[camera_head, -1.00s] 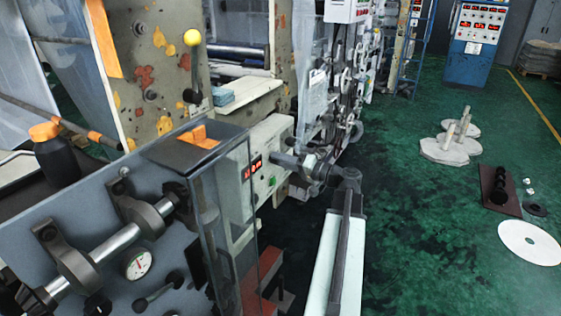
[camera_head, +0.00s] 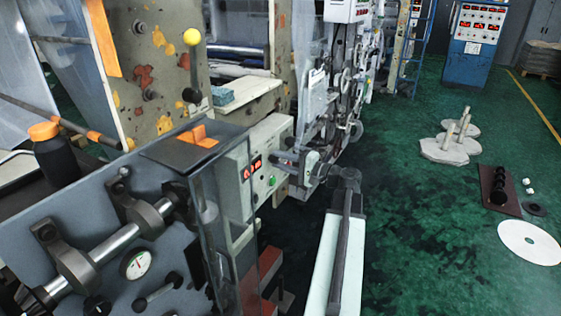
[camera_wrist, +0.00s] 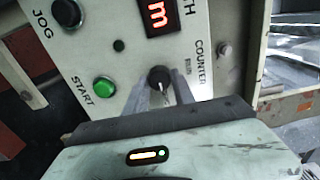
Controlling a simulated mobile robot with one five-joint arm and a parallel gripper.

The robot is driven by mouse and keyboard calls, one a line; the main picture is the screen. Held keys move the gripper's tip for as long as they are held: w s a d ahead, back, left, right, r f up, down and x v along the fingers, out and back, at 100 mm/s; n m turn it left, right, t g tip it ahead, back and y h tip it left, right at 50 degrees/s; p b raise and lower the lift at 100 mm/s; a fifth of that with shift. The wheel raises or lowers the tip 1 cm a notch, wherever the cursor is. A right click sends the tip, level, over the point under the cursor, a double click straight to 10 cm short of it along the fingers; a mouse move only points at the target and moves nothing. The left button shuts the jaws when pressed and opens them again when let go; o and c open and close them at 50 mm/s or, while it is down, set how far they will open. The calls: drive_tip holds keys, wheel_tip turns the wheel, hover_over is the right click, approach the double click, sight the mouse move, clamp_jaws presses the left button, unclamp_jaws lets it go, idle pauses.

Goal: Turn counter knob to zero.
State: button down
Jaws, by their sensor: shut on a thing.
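The counter knob (camera_wrist: 159,77) is small, round and black, on a pale control panel (camera_wrist: 125,62) beside the words COUNTER and RUN. In the wrist view, my gripper (camera_wrist: 161,88) has its two grey fingers shut on the knob, one on each side. A thin pale mark shows at the knob's lower edge; its exact setting is hard to read. In the head view, my gripper (camera_head: 284,158) reaches the panel box (camera_head: 262,150) from the right, and its body hides the knob.
A green START button (camera_wrist: 104,87), a black JOG button (camera_wrist: 66,12) and a red display (camera_wrist: 160,14) share the panel. A clear guard (camera_head: 222,215) stands left of my arm.

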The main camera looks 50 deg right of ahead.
idle(0.3)
drive_tip(key=c, duration=1.1)
unclamp_jaws()
drive_tip(key=shift+s, duration=0.15)
drive_tip(key=v, duration=0.7)
drive_tip(key=shift+s+d, duration=0.1)
drive_tip(key=shift+s, duration=0.2)
